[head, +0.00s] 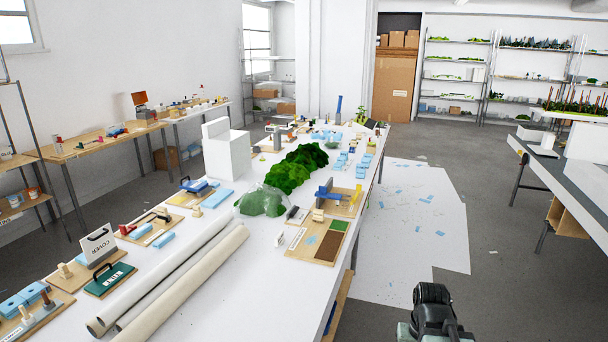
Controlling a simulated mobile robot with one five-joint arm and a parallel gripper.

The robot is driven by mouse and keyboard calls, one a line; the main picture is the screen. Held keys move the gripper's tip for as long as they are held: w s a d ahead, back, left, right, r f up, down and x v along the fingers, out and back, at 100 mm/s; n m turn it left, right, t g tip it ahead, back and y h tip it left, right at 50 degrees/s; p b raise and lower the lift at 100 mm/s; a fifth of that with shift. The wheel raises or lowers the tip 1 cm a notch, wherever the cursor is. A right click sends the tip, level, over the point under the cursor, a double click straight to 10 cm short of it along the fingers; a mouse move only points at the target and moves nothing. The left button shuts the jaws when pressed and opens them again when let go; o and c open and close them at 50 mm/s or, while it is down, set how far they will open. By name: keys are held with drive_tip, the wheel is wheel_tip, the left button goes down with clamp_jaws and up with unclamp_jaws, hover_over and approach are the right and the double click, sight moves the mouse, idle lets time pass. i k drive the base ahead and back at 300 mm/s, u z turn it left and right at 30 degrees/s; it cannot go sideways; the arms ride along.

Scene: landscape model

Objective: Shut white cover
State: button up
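A white cover (98,247) with dark lettering and a dark handle on its top edge stands raised and leans slightly back, at the left of the long white table. It stands on a wooden board. In front of it to the right lies a flat dark green panel (110,280) with white lettering and a black handle. A dark and grey-green part of my own arm shows at the bottom right edge, far from the cover and beyond the table's right edge. No gripper fingers can be made out.
Long beige tubes (185,282) lie on the table right of the cover. Blue blocks and a wooden board (30,310) are at its near left. Green foam hills (293,168) and a white box (226,153) stand farther back. Grey floor (520,280) is open to the right.

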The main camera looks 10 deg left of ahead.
sight(101, 241)
drive_tip(key=i, duration=2.4)
drive_tip(key=u, duration=5.75)
drive_tip(key=i, duration=0.95)
drive_tip(key=u, duration=0.1)
